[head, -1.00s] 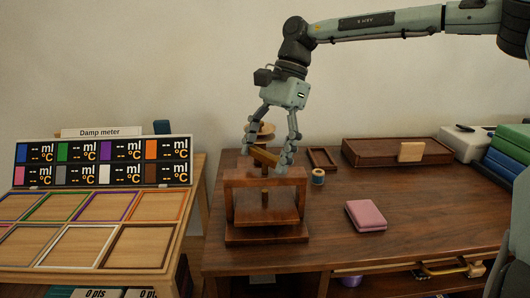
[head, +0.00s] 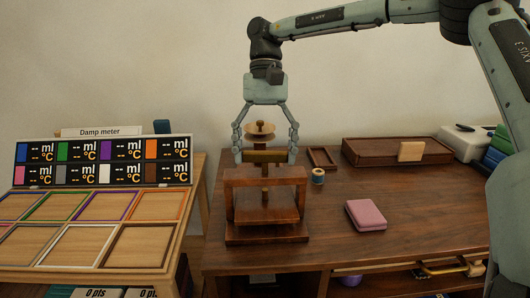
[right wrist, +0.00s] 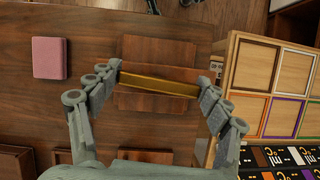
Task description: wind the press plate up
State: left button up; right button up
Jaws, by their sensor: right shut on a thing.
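The wooden press (head: 291,176) stands on the dark desk at its left end, with a crossbeam on two posts. Its press plate (head: 284,215) sits below the beam, under a short central screw (head: 265,195) and close above the base. The brass-coloured handle bar (head: 265,157) lies above the beam, level across the head view. My right gripper (head: 265,156) comes down from above and is shut on the bar, one finger at each end. The right wrist view shows the bar (right wrist: 158,80) spanning between the fingers. My left gripper is not in view.
A round wooden stand (head: 260,130) shows behind the bar. A thread spool (head: 318,177), a pink book (head: 366,215) and a small tray (head: 322,158) lie right of the press. The damp meter board (head: 100,163) stands left. The desk's front middle is clear.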

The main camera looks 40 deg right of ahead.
jog(key=shift+n+h, duration=0.3)
jog(key=shift+n, duration=0.3)
jog(key=o, duration=1.2)
jog(key=shift+c, duration=0.2)
jog(key=v, duration=1.2)
jog(key=shift+w, duration=0.15)
